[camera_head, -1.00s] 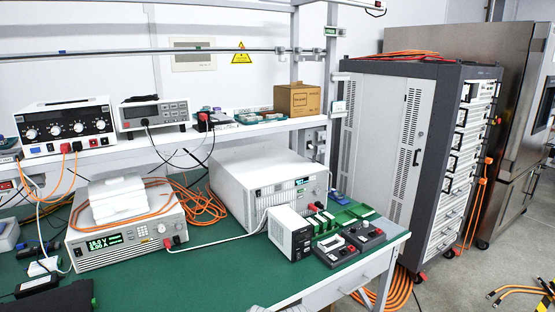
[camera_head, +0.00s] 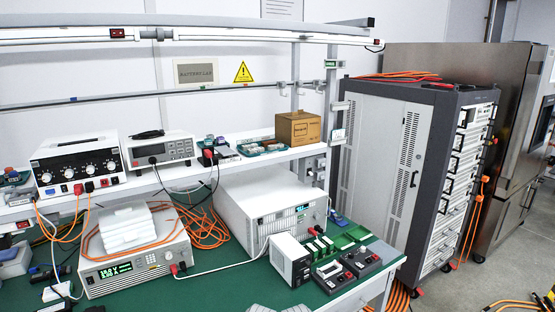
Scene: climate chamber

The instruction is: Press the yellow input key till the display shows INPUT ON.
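A large white bench instrument (camera_head: 262,200) stands on the green bench top, with a small lit display (camera_head: 283,222) on its front panel. A lower white unit (camera_head: 137,262) stands at the front left, with a bright green-lit display (camera_head: 106,271) and small keys right of it. The text on both displays is too small to read surely. I cannot make out a yellow key or the words INPUT ON on either front. Neither of my grippers can be made out in this view.
White blocks (camera_head: 128,228) and orange cables (camera_head: 205,232) lie on and behind the front-left unit. A small white box (camera_head: 289,260) and dark modules (camera_head: 333,277) stand at the bench's right. A shelf above holds meters (camera_head: 160,150) and a cardboard box (camera_head: 298,128). A grey rack (camera_head: 385,160) stands right.

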